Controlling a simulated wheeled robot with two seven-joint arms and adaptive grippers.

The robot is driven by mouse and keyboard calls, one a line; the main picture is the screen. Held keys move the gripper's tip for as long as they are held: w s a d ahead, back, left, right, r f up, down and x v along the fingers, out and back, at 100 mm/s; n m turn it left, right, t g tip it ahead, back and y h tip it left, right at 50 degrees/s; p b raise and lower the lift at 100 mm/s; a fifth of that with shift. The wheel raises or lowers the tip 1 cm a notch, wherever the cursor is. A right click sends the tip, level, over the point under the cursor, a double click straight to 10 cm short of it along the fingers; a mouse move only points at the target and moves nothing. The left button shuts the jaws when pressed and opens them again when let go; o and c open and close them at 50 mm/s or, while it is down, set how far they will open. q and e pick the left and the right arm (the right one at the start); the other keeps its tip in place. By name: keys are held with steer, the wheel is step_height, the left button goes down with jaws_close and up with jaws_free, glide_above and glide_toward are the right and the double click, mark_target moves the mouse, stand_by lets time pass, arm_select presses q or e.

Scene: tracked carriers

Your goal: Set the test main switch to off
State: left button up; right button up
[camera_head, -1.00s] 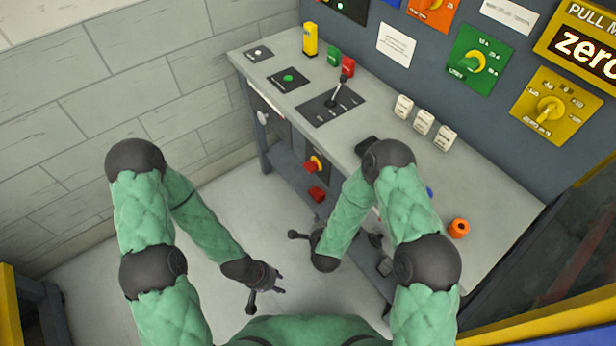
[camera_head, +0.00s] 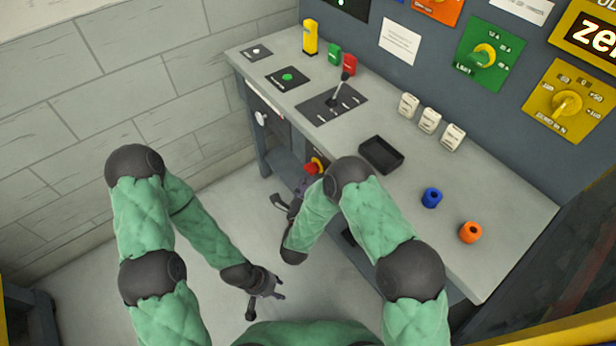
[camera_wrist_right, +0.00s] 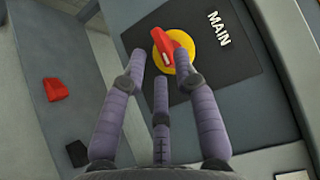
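The main switch is a red handle (camera_wrist_right: 168,48) on a yellow disc (camera_wrist_right: 186,56), on a black plate (camera_wrist_right: 222,70) marked MAIN in the right wrist view. In the head view the switch (camera_head: 316,166) shows on the bench's front, partly behind my right arm. My right gripper (camera_wrist_right: 160,62) is open, its fingers spread on either side of the red handle. Whether they touch it I cannot tell. In the head view this gripper (camera_head: 303,188) is just below the switch. My left gripper (camera_head: 279,287) is open and empty, low over the floor.
The bench top (camera_head: 510,215) carries a black tray (camera_head: 381,154), a lever (camera_head: 340,90), white blocks (camera_head: 429,120), and blue (camera_head: 431,198) and orange (camera_head: 470,232) cylinders. A red object (camera_wrist_right: 56,89) and a dark one (camera_wrist_right: 78,153) are low beside the switch.

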mark_target(311, 169)
steer(key=shift+w+d+b, duration=0.2)
steer(key=shift+w+b, duration=0.05)
steer(key=shift+w, duration=0.75)
steer(key=shift+w+d+b, duration=0.15)
steer(key=shift+w+b, duration=0.1)
steer(key=shift+w, duration=0.75)
jaws_close()
steer(key=shift+r, duration=0.1)
